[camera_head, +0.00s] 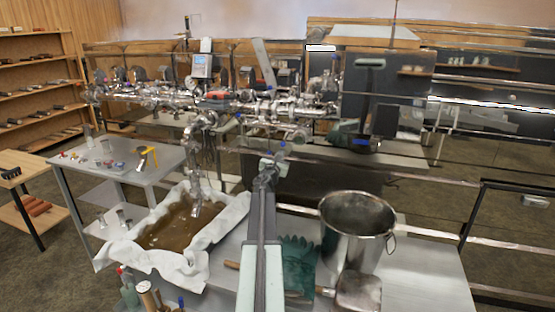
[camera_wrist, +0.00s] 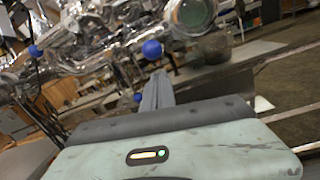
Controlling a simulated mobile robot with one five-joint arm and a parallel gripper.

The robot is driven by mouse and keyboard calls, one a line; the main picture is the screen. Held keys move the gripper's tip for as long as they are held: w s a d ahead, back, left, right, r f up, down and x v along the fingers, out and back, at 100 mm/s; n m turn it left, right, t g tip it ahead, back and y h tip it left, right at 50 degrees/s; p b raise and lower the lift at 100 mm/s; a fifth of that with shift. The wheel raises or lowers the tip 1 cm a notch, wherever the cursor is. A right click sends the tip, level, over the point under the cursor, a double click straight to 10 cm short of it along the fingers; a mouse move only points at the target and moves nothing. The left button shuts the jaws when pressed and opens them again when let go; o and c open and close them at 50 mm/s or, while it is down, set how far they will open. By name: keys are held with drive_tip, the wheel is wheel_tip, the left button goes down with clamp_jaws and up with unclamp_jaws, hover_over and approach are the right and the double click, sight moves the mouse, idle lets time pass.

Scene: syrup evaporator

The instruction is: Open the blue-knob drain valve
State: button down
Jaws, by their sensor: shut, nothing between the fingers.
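A round blue knob (camera_wrist: 152,50) shows in the wrist view just beyond and above the tip of my gripper (camera_wrist: 158,78), on shiny metal pipework. Whether they touch I cannot tell. More blue knobs appear at the upper left (camera_wrist: 35,51) and just left of the fingers (camera_wrist: 137,97). In the head view my gripper (camera_head: 270,164) is at the end of the arm, below the pipe cluster (camera_head: 280,120), close to a small blue knob (camera_head: 282,144). The fingers are together and empty. Which knob belongs to the drain valve is unclear.
A cloth-lined tray of brown liquid (camera_head: 152,262) lies left of my arm. A steel pot (camera_head: 345,240), a dark green glove (camera_head: 299,260) and a square metal vessel (camera_head: 358,292) stand to its right. A grey side table (camera_head: 75,162) holds small items.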

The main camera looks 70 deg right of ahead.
sight(281, 145)
drive_tip(key=shift+s+a+r, duration=0.15)
drive_tip(key=shift+a+r, duration=0.1)
drive_tip(key=shift+r, duration=0.25)
drive_tip(key=shift+s+a+r, duration=0.1)
drive_tip(key=shift+a+r, duration=0.1)
drive_tip(key=shift+r, duration=0.3)
drive_tip(key=r+p, duration=0.3)
drive_tip(key=shift+a+p, duration=0.3)
drive_tip(key=shift+a, duration=0.1)
drive_tip(key=shift+d+f, duration=0.15)
drive_tip(key=shift+f, duration=0.05)
drive_tip(key=shift+f+b, duration=0.15)
drive_tip(key=shift+b, duration=0.15)
